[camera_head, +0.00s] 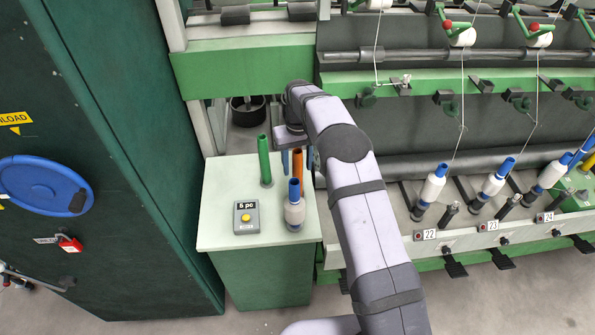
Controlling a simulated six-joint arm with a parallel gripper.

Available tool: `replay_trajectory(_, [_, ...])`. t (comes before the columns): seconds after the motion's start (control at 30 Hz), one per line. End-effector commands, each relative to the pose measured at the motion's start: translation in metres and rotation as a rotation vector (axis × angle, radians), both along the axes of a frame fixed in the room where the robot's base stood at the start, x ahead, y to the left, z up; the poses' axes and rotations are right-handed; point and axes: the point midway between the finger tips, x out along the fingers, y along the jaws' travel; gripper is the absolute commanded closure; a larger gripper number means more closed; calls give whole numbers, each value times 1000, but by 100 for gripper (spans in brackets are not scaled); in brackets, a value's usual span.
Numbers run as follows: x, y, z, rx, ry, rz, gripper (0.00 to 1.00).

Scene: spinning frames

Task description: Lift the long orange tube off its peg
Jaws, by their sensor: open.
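The long orange tube (297,162) stands upright on the pale green top of a small cabinet (222,190), behind a blue-topped bobbin wound with pale yarn (294,211) that hides its lower end. Its peg is not visible. My gripper (297,161) points down over the cabinet from behind. It is open, with one finger to the left and one to the right of the orange tube's upper part in the picture. I cannot tell whether either finger touches the tube.
A long green tube (264,160) stands upright to the left. A grey box with a yellow button (246,217) sits at the front left of the cabinet top. The spinning frame, with several bobbins (431,188), is to the right. A tall dark green cabinet (130,130) rises on the left.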

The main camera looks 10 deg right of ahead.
Motion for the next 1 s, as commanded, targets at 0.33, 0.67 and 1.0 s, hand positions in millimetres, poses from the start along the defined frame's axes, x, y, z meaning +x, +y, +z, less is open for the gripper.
replay_trajectory(0.33, [0, 0, 0, 0, 0, 0, 97])
replay_trajectory(0.67, [0, 0, 2, 0, 0, 0, 98])
replay_trajectory(1.0, [2, 0, 41, 0, -6, 0, 98])
